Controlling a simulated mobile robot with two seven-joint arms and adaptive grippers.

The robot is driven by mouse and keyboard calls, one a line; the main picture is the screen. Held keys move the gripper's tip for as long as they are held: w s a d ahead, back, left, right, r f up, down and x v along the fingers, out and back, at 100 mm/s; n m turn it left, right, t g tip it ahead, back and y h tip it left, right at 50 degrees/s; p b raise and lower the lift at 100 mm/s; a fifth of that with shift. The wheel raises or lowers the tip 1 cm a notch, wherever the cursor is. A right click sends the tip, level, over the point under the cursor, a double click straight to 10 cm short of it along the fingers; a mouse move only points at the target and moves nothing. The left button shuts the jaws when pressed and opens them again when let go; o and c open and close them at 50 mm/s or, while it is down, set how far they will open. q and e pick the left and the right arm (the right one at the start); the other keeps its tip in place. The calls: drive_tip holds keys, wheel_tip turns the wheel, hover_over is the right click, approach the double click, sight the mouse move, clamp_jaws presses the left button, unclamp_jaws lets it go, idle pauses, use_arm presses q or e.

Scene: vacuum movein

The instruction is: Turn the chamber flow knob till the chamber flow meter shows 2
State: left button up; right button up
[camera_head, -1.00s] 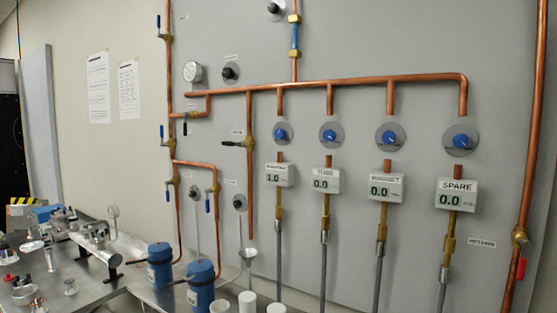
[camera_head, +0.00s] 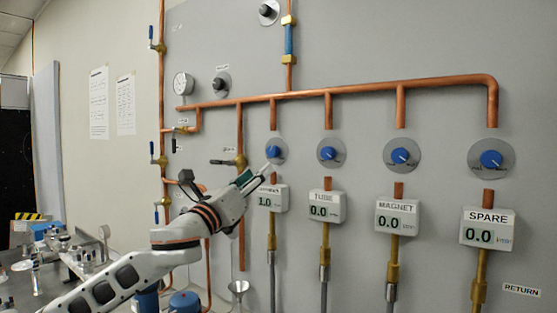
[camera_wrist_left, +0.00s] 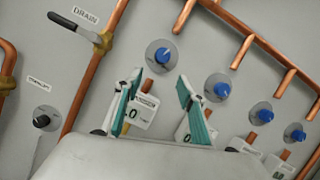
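The chamber flow knob (camera_head: 274,152) is the leftmost blue knob on a round grey plate on the wall; it also shows in the left wrist view (camera_wrist_left: 162,56). Below it, the chamber flow meter (camera_head: 267,199) reads 1.0; its label is partly covered by my arm. My left gripper (camera_head: 261,175) is just below and left of the knob in the head view. In the left wrist view, its two teal-padded fingers are open and empty, with the knob ahead, between their tips. My right gripper is not in view.
To the right are the tube (camera_head: 325,206), magnet (camera_head: 397,217) and spare (camera_head: 487,230) meters, all at 0.0, each below a blue knob. A copper pipe (camera_head: 350,89) runs above. A drain valve lever (camera_head: 224,162) sticks out left of the gripper.

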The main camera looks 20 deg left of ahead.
sight(271, 153)
use_arm(q)
drive_tip(key=x, duration=0.2)
drive_tip(key=r+p+x, duration=0.1)
drive_tip(key=x, duration=0.4)
drive_tip(key=shift+s+a+r+p, duration=0.15)
drive_tip(key=shift+r+p, duration=0.2)
drive_tip(key=shift+p, duration=0.05)
drive_tip(key=shift+w+r, duration=0.1)
drive_tip(key=shift+w, duration=0.25)
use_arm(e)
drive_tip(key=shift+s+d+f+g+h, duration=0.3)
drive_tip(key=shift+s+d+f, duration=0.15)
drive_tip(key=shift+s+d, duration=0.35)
use_arm(q)
drive_tip(key=shift+c, duration=0.5)
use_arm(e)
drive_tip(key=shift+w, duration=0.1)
use_arm(q)
drive_tip(key=c, duration=1)
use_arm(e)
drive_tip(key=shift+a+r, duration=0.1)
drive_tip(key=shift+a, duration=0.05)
